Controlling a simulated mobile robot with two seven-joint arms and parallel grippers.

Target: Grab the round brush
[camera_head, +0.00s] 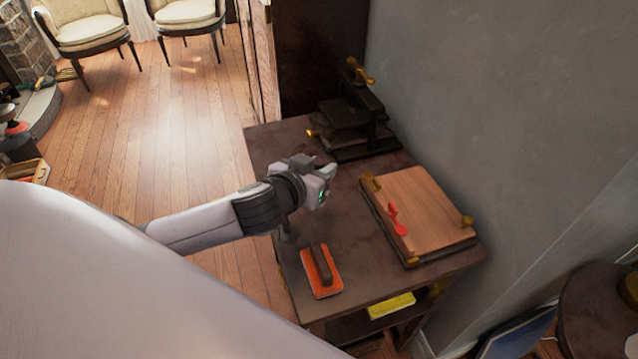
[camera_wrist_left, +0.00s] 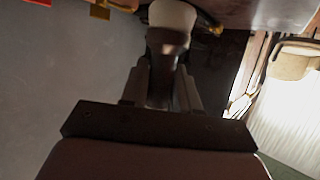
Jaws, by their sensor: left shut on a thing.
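My left gripper (camera_head: 328,176) is over the middle of the dark worktable (camera_head: 352,262), its arm coming in from the left. In the left wrist view the fingers of this gripper (camera_wrist_left: 163,84) are closed on the round brush (camera_wrist_left: 168,44), which has a brown handle and a pale, rounded end. The pale end points away from the wrist. In the head view the brush is too hidden by the gripper to make out. My right gripper is in neither view.
A dark press (camera_head: 362,130) stands at the table's back. A wooden board with brass corner knobs (camera_head: 425,207) lies at the right, with a red pointed piece (camera_head: 395,220) on it. An orange block with a brown handle (camera_head: 321,271) lies in front. A grey wall (camera_head: 480,110) borders the right.

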